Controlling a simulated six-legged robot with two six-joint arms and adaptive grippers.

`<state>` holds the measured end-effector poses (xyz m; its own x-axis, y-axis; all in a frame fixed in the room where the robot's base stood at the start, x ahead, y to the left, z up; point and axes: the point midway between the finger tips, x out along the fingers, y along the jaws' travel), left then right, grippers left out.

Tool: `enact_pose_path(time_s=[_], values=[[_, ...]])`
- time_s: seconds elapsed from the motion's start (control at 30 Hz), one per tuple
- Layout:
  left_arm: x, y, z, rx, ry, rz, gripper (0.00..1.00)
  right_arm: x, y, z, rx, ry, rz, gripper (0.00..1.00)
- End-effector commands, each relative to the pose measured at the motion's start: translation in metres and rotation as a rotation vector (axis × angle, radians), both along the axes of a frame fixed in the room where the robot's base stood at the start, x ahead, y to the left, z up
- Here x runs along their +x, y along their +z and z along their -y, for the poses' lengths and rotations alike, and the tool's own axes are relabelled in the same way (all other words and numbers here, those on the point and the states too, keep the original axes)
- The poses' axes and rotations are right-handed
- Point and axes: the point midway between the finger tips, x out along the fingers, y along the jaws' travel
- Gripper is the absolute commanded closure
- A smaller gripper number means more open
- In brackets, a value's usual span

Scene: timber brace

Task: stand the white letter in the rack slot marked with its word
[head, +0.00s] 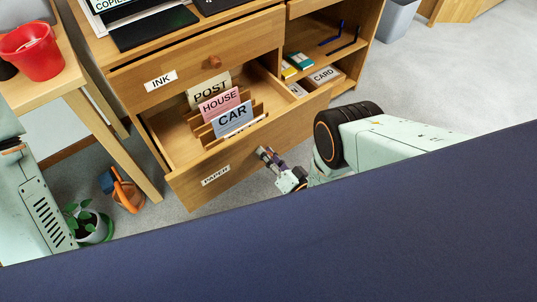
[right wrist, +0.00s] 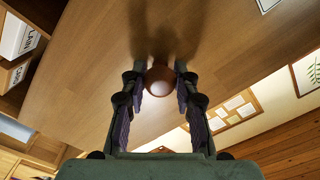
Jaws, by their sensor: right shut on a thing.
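The PAPER drawer (head: 190,187) stands open. Inside it is a wooden rack (head: 206,133) with upright cards: a cream POST card (head: 209,92), a pink HOUSE card (head: 220,104) and a blue CAR card (head: 233,119). A thin pale strip (head: 246,127) shows low in front of the CAR card; I cannot tell whether it is the white letter or a label. My right gripper (head: 263,153) is at the drawer's front. In the right wrist view its fingers are shut on a round brown knob (right wrist: 160,80). My left gripper is out of view.
The INK drawer (head: 180,68) is above the open one. A shelf at right holds a CARD box (head: 323,75) and small boxes (head: 299,60). A red bucket (head: 32,52) is on the left table. A watering can (head: 127,191) and potted plant (head: 88,225) stand on the floor.

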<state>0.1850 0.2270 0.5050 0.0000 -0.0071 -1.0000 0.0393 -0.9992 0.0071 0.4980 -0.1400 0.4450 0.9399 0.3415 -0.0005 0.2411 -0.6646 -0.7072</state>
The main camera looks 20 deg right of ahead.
Motion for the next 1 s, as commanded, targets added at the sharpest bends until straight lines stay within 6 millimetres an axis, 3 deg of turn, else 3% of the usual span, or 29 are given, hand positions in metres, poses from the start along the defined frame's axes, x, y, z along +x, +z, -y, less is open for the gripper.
enact_pose_path(time_s=[0.1, 1.0], values=[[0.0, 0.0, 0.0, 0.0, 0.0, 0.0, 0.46, 0.0, 0.0001, 0.0002, 0.0, -0.001, 0.001, 1.0], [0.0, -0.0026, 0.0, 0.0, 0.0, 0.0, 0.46, 0.0031, 0.0, -0.0004, 0.0, -0.001, 0.002, 1.0]])
